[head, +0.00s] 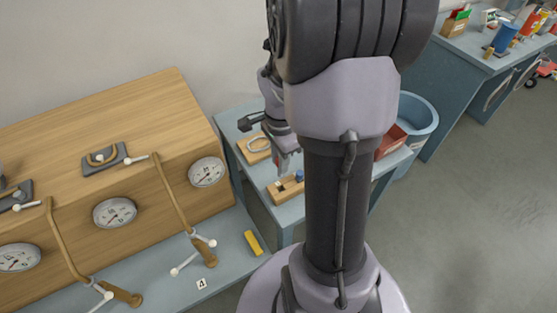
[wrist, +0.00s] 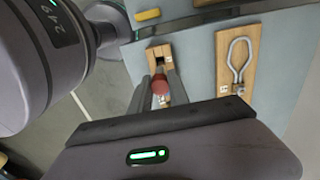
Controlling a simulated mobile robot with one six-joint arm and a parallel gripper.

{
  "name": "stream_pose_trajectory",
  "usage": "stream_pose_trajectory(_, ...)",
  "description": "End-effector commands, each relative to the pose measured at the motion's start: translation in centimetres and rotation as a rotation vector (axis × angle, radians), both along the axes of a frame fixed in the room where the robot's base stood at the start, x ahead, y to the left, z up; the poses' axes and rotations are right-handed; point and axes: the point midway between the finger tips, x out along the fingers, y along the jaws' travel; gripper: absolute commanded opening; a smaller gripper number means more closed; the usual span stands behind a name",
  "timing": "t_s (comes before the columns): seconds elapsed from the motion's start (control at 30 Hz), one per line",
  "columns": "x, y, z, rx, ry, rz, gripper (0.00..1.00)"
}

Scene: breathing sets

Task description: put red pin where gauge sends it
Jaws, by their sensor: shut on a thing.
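A red pin (wrist: 159,87) shows between the two fingers of my gripper (wrist: 162,80) in the wrist view, and the fingers are shut on it. In the head view my gripper (head: 286,166) is just above a small wooden block (head: 280,194) on the blue-grey side table; the pin cannot be made out there. A blue piece (head: 299,175) stands at the block's right end. The block (wrist: 157,53) also shows beyond the fingers in the wrist view. Three round white gauges (head: 206,171), (head: 115,212), (head: 18,257) sit on the wooden cabinet front; their readings are too small to tell.
A wooden board with a metal loop (wrist: 238,62) lies beside the block. Bent pipes with white-ended levers (head: 172,195) stick out from the cabinet (head: 100,125). A yellow block (head: 253,243) lies on the lower bench. A red bin (head: 391,141) and blue bucket (head: 417,117) stand right.

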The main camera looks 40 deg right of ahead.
Motion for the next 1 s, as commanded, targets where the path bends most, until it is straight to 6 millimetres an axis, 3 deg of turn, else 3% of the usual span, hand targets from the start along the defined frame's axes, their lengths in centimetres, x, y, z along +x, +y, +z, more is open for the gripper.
stream_pose_trajectory(0.27, 0.0, 0.0, -0.5, 0.0, 0.001, 0.0, 0.0)
stream_pose_trajectory(0.7, 0.0, 0.0, -5.6, 0.0, 0.001, 0.0, 0.0)
stream_pose_trajectory(1.0, 0.0, 0.0, -5.8, 0.0, 0.001, 0.0, 0.0)
